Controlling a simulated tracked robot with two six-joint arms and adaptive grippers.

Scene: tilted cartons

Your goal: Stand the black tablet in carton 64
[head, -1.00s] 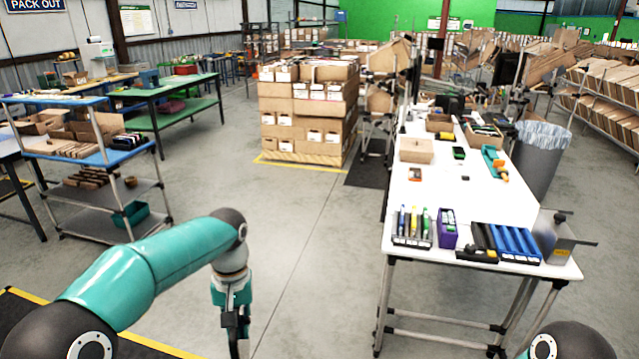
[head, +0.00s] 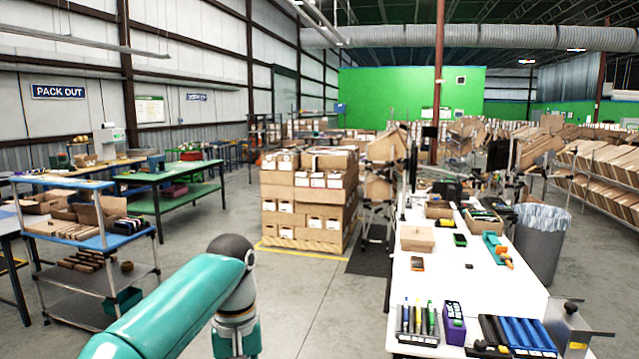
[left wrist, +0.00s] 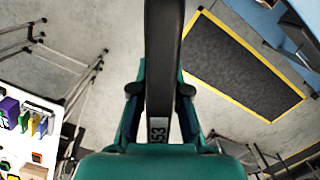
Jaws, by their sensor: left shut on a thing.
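My left gripper (left wrist: 161,95) is shut on a long, dark slab, the black tablet (left wrist: 164,50), seen nearly edge-on in the left wrist view. A small pale label reading about 53 is on its near end. The tablet is held over the bare floor. In the head view my left arm comes in from the lower left, and its gripper is below the frame. Tilted cartons (head: 600,190) stand in rows on racks at the far right; their numbers are too small to read, so I cannot tell which is carton 64. My right gripper is not in view.
A white table (head: 470,290) at the right holds pens, a purple box (head: 454,322) and blue bins. A grey waste bin (head: 540,250) stands beside it. Stacked cartons (head: 305,200) stand mid-floor. A shelf cart (head: 85,240) is at the left. Floor between is clear.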

